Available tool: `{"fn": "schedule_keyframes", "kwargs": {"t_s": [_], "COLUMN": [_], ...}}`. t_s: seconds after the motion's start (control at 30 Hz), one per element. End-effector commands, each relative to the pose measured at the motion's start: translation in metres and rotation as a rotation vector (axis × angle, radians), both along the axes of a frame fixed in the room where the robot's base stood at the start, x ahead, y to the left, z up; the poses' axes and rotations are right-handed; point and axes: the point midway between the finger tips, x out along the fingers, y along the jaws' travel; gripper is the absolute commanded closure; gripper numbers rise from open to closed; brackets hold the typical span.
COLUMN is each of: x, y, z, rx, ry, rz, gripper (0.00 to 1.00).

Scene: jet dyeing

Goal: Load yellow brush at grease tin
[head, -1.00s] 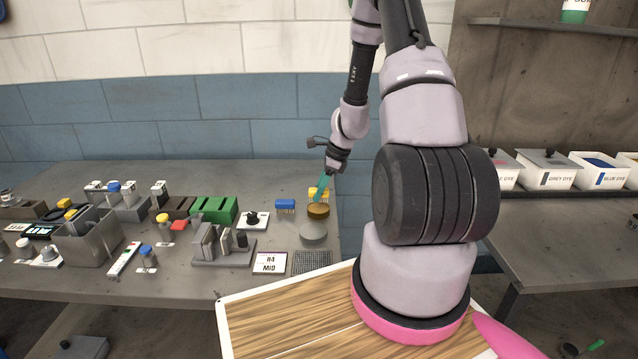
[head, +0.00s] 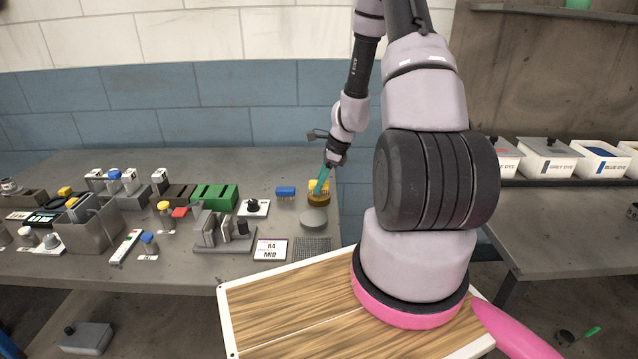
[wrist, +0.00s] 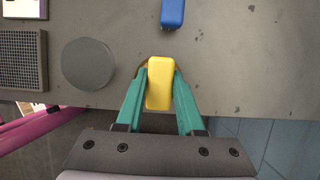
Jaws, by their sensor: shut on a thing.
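The yellow brush (head: 321,184) is held between the teal fingers of my gripper (head: 319,188), on the table's right part. In the wrist view the yellow brush (wrist: 159,84) lies between both fingertips of my gripper (wrist: 159,88). The brown round grease tin (head: 317,202) is directly under the brush. In the wrist view only a thin brown edge of the tin (wrist: 142,70) shows around the brush, which hides the rest. The bristles seem to reach the tin's top, but I cannot tell how deep.
A grey round disc (head: 314,218) lies in front of the tin, and a blue brush (head: 285,191) stands to its left. A dark mesh pad (head: 312,245) and an "R4 MID" sign (head: 270,250) are nearer. The table's right edge is close to the tin.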

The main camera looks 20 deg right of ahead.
Motion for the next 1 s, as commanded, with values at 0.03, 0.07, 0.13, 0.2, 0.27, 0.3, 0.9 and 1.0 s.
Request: {"fn": "schedule_keyframes", "kwargs": {"t_s": [0.03,0.07,0.13,0.2,0.27,0.3,0.9,1.0], "x": [0.0,0.0,0.0,0.0,0.0,0.0,0.0,0.0], "y": [0.0,0.0,0.0,0.0,0.0,0.0,0.0,0.0], "z": [0.0,0.0,-0.001,-0.002,-0.003,-0.003,-0.01,-0.011], "rx": [0.0,0.0,0.0,0.0,0.0,0.0,0.0,0.0], "ry": [0.0,0.0,0.0,0.0,0.0,0.0,0.0,0.0], "rz": [0.0,0.0,0.0,0.0,0.001,0.001,0.0,0.0], "gripper": [1.0,1.0,1.0,1.0,1.0,1.0,1.0,1.0]}}
